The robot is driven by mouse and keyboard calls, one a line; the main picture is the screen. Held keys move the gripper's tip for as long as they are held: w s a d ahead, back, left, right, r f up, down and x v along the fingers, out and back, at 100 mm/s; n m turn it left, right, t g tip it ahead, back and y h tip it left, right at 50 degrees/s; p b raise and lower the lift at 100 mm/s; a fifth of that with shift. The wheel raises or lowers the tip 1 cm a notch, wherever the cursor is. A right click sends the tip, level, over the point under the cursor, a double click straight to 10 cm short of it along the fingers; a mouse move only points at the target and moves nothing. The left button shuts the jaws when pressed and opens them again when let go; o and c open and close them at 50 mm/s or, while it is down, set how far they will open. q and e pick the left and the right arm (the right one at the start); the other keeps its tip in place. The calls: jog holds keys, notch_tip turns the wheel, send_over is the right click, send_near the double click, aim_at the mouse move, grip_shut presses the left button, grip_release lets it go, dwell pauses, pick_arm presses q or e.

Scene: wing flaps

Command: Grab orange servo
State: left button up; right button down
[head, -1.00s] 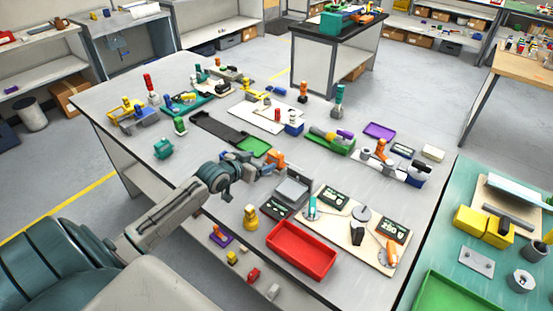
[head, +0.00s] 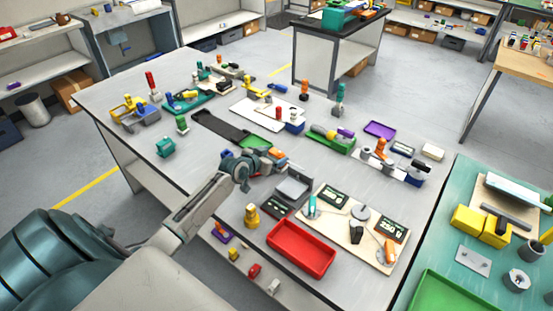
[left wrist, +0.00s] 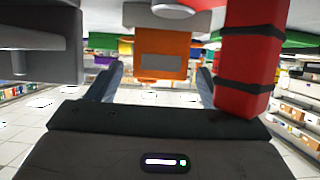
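The orange servo (left wrist: 162,52) is a boxy orange block with a grey label, near the middle of the left wrist view. In the head view a small orange patch of it (head: 278,155) shows beside my left gripper (head: 284,165), which partly hides it. In the left wrist view the fingers of my left gripper (left wrist: 158,80) stand apart on either side of the servo, with gaps between them and it. The left gripper looks open and holds nothing that I can see. My right gripper is in neither view.
A red block with black bands (left wrist: 248,55) stands close right of the servo, and a grey part (left wrist: 40,40) left. On the table are a green tray (head: 256,141), a grey box (head: 293,190), a yellow knob (head: 251,215) and a red tray (head: 301,248).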

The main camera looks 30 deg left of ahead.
pick_arm(q)
jog(key=c, duration=0.9)
jog(key=shift+r, duration=0.2)
jog(key=shift+c, duration=0.2)
